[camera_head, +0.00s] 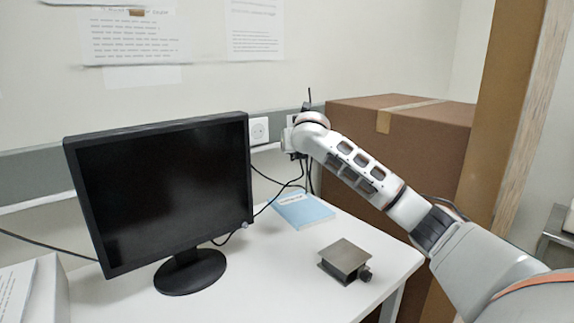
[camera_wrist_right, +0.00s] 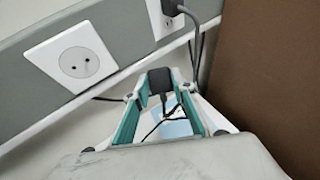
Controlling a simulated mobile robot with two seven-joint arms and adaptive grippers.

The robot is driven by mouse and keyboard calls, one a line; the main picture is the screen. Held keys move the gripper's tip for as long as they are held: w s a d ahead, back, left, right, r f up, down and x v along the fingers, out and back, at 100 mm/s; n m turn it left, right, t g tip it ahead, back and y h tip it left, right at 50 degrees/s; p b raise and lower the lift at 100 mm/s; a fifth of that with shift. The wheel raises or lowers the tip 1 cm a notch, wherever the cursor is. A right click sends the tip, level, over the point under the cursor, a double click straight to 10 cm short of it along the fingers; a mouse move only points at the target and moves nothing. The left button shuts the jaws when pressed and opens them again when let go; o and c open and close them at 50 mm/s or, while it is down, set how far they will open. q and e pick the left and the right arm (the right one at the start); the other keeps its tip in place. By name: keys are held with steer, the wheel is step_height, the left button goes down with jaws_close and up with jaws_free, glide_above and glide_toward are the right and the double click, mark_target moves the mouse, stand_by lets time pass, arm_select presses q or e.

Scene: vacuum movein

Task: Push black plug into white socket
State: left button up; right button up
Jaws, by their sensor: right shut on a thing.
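The white socket (camera_wrist_right: 75,58) is on the grey wall strip at the left of the right wrist view. It also shows just right of the monitor in the head view (camera_head: 259,130). It is empty, with two round holes. My right gripper (camera_wrist_right: 160,92) is shut on the black plug (camera_wrist_right: 159,77), which sits between the teal fingertips. The plug is apart from the empty socket, to its right and lower in the wrist view. In the head view my right wrist hides the gripper's fingers and the plug. My left gripper is not in view.
A second wall socket (camera_wrist_right: 158,22) holds another dark plug (camera_wrist_right: 172,7) with a cord. A black monitor (camera_head: 165,190) stands left, a blue booklet (camera_head: 303,209) and metal device (camera_head: 345,258) lie on the white table (camera_head: 255,275). A cardboard box (camera_head: 410,150) stands right.

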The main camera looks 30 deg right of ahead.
steer(key=t, duration=0.1)
steer(key=d+r+t+b, duration=0.1)
steer(key=shift+w+r+n+t, duration=0.15)
steer(key=shift+r+n+t, duration=0.1)
steer(key=shift+n+t, duration=0.15)
steer(key=s+a+r+n+t+y+b, duration=0.2)
steer(key=s+a+n+t+y+b, duration=0.1)
steer(key=a+n+t+y, duration=0.2)
steer(key=shift+s+a+t+y+b, duration=0.4)
steer(key=shift+a+t+y, duration=0.9)
steer(key=shift+a, duration=0.35)
steer(key=shift+r, duration=0.1)
steer(key=shift+w+h, duration=0.15)
steer(key=shift+h, duration=0.15)
